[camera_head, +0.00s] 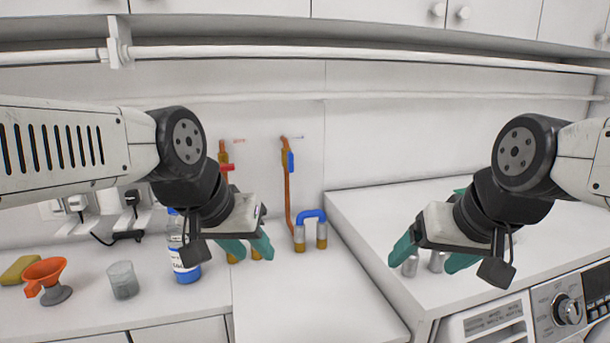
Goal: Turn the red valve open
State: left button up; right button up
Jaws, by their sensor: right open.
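The red valve (227,167) is a small red handle on a copper pipe (223,150) on the back wall, left of centre. My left wrist partly hides the pipe below it. My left gripper (253,254) hangs below and slightly right of the red valve, apart from it. Its teal fingers are spread with nothing seen held. My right gripper (424,266) is open over the washing machine top, far to the right of the valve. Small grey cylinders (410,266) show behind its fingers.
A second copper pipe (287,190) with a blue handle (291,162) stands right of the valve. A blue U-shaped pipe (311,215) is beside it. The front counter is clear.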

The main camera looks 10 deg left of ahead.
aim_at(227, 166)
jog(key=u, duration=0.85)
jog(key=j+z, duration=0.25)
jog(key=j, duration=0.25)
jog(key=j+z, duration=0.2)
jog(key=j, duration=0.25)
jog(key=k+j+z, duration=0.25)
jog(key=j, duration=0.25)
jog(key=i, duration=0.1)
